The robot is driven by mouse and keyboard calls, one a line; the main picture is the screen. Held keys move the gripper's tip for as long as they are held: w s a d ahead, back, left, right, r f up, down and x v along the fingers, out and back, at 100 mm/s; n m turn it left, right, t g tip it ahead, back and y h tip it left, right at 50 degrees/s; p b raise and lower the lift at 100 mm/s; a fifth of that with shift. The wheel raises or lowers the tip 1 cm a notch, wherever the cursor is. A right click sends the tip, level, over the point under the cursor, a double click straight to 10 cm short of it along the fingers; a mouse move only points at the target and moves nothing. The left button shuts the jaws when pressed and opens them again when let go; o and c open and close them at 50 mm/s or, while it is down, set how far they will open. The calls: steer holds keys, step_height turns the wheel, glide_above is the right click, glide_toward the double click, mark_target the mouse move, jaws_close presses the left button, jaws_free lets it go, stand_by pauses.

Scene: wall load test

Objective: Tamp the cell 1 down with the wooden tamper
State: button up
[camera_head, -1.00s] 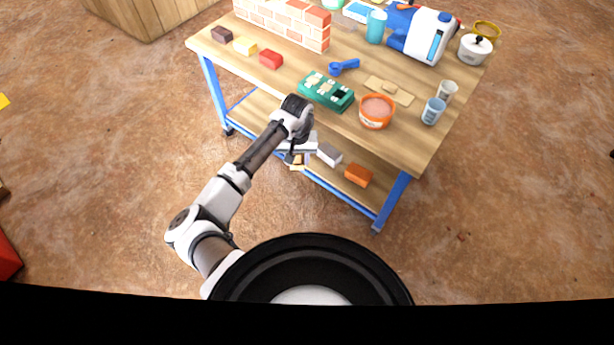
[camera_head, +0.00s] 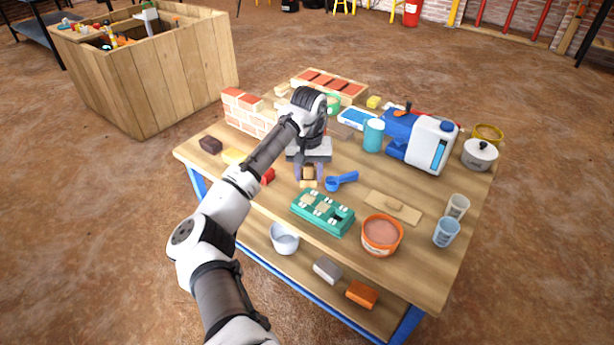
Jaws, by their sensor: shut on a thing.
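My gripper (camera_head: 309,177) is shut on a small tan wooden block, the wooden tamper (camera_head: 307,175). It points down over the table, behind the teal mould and apart from it. The arm and gripper hide the tamper's upper part. The teal mould (camera_head: 340,230) lies near the table's front edge. Several of its cells hold pale material, and one at the right looks dark and empty. I cannot read which cell is cell 1.

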steer(key=shift+f+b, duration=2.9)
steer(key=shift+f, duration=0.1)
steer(key=shift+f, duration=0.4)
steer(key=shift+s+f+p, duration=0.1)
steer(key=shift+p, duration=0.4)
stand_by(0.9)
step_height(320, 180, up, 7)
steer(key=p, duration=0.7)
